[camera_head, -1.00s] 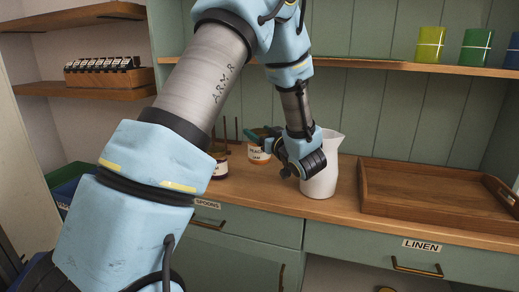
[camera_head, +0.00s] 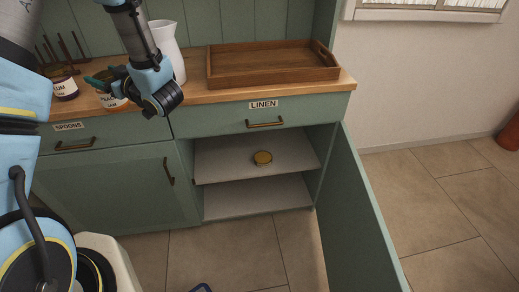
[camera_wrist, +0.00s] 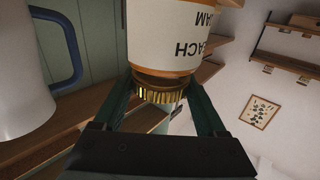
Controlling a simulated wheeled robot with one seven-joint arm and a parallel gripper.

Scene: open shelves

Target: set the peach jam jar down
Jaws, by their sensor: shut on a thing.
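The peach jam jar (camera_head: 112,103), with a white label, is at the counter's left part in the head view, partly covered by my gripper (camera_head: 103,82). In the wrist view the jar (camera_wrist: 165,40) fills the top middle, its label upside down. My gripper (camera_wrist: 160,95) is shut on its ribbed gold lid (camera_wrist: 158,90), one green finger on each side. I cannot tell whether the jar's base touches the counter.
A plum jam jar (camera_head: 65,88) stands left of the peach jar. A white jug (camera_head: 167,45) is close on the right, then a wooden tray (camera_head: 270,78). Below, an open cabinet door (camera_head: 355,215) juts out; a gold lid-like disc (camera_head: 263,158) lies on the shelf.

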